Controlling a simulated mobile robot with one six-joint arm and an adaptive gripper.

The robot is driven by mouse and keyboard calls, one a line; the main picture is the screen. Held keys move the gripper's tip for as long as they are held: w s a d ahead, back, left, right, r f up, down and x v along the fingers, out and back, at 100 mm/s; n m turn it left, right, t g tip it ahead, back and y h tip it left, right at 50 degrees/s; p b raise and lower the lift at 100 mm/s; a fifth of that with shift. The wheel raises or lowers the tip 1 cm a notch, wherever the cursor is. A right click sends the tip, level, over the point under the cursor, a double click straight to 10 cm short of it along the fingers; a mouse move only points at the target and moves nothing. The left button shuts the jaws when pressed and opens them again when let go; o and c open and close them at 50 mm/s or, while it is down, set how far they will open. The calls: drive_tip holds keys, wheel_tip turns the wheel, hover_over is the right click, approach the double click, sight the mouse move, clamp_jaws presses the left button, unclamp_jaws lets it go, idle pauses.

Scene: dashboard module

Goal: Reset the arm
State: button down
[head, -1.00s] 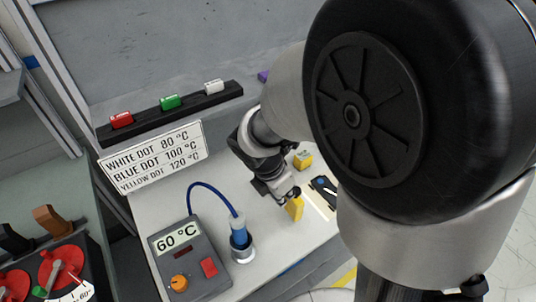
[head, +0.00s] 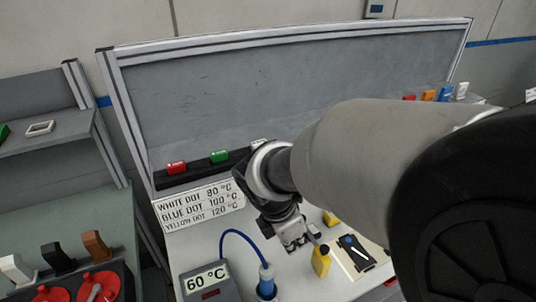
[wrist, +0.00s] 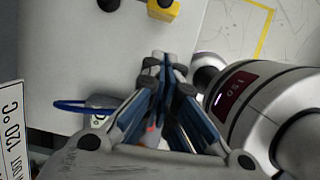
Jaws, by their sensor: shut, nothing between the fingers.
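My gripper (head: 304,240) hangs from the arm over the white table (head: 210,243), close to a yellow block (head: 320,263). In the head view its fingers are small and partly cluttered by what lies behind them. In the wrist view my gripper (wrist: 164,62) shows its blue-sided fingers with the tips together and nothing between them. I cannot tell from the head view whether the fingers touch the yellow block. My arm hides the right part of the table.
A grey meter reading 60 °C (head: 207,281) and a blue-handled tool (head: 266,283) on a blue cable stand at the front. A temperature sign (head: 200,205) and a black rack (head: 195,168) with red and green pieces stand behind. A dark device (head: 355,252) lies right.

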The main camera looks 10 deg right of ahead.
drive_tip(key=s+d+r+m+t+y+b, duration=0.1)
drive_tip(key=s+r+m, duration=0.2)
drive_tip(key=s+m, duration=0.4)
drive_tip(key=s+d+r+m+t+y+b, duration=0.1)
drive_tip(key=s+r+m, duration=0.3)
drive_tip(key=m, duration=1)
drive_tip(key=s+d+t+y, duration=0.1)
drive_tip(key=s, duration=0.1)
drive_tip(key=shift+s+d+r+m, duration=0.15)
drive_tip(key=shift+s+r+m, duration=0.1)
drive_tip(key=shift+s+m, duration=0.15)
